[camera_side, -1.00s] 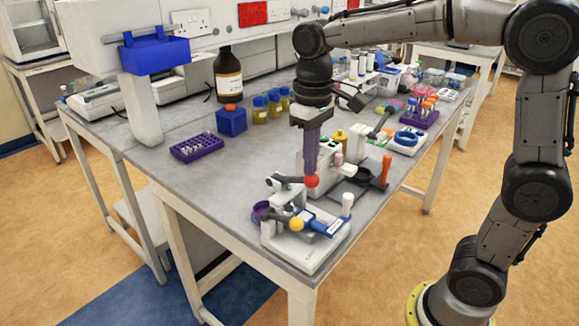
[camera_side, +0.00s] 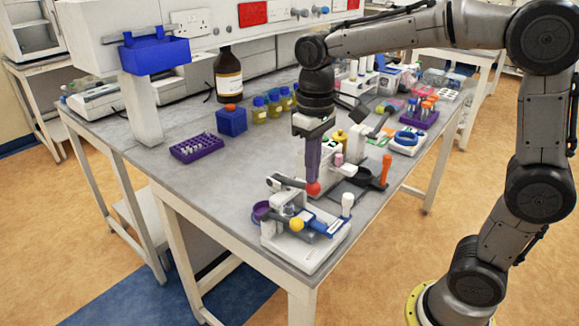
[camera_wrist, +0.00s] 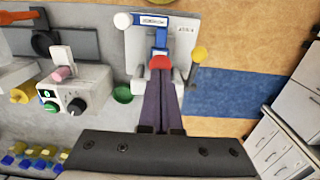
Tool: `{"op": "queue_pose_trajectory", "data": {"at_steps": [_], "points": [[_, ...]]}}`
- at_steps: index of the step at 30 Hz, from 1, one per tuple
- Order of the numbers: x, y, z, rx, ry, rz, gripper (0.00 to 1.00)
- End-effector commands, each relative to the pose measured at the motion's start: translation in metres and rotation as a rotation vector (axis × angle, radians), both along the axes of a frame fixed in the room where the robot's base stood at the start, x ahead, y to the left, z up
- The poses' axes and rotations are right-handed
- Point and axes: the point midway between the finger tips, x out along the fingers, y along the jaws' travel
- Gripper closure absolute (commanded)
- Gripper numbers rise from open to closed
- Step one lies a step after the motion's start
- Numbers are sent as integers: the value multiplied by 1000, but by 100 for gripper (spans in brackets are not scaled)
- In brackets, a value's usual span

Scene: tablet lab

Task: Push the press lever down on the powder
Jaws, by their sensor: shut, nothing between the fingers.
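The tablet press (camera_side: 318,262) is a white-based device at the table's front corner. Its dark press lever (camera_side: 291,183) ends in a red ball knob (camera_side: 313,189) and slopes slightly down toward it. My gripper (camera_side: 312,180) is shut and empty, pointing down, with its purple fingertips against the top of the red knob. In the wrist view, the fingertips (camera_wrist: 161,76) reach the red knob (camera_wrist: 160,62), with the press base (camera_wrist: 143,42) behind. The powder and die cannot be made out.
A purple rack (camera_side: 197,148) is at left, with bare table between.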

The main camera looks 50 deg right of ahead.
Motion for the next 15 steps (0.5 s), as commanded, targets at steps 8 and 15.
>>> {"op": "queue_pose_trajectory", "data": {"at_steps": [8,15], "points": [[-1,0,-5,0,0,0,100],[-1,0,-5,0,1,0,100]]}}
